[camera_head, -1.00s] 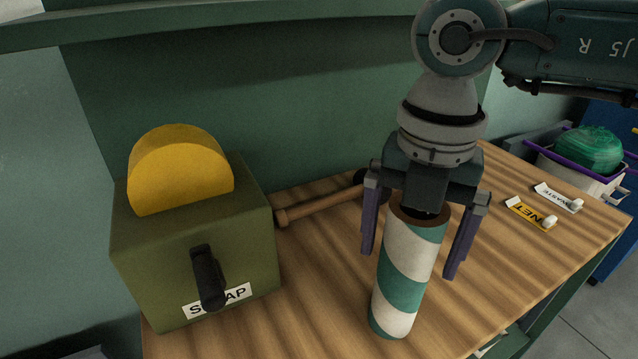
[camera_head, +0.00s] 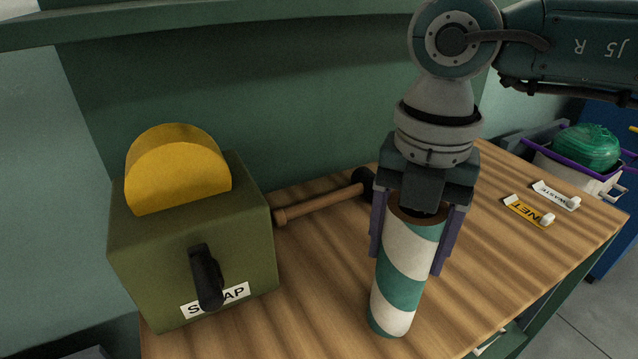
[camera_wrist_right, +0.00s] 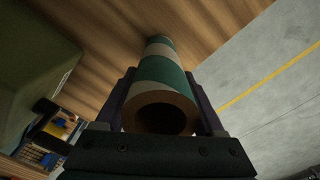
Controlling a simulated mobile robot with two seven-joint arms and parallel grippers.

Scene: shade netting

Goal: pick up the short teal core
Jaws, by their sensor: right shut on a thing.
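The short teal core (camera_head: 405,270) is a hollow tube with teal and white spiral stripes and a brown open top end. It stands nearly upright on the wooden bench top. My right gripper (camera_head: 410,245) comes from above and is shut on the core, one purple finger on each side of its upper part. The right wrist view shows the core (camera_wrist_right: 164,75) between the fingers of the right gripper (camera_wrist_right: 165,105), its open end facing the camera. My left gripper is not in view.
An olive box (camera_head: 190,255) with a SCRAP label, a dark handle and a yellow half-round top stands at left. A mallet (camera_head: 320,204) lies behind the core. NET (camera_head: 528,211) and WASTE (camera_head: 556,196) tags lie at right. A purple-rimmed bin (camera_head: 575,180) holds green netting beyond the bench.

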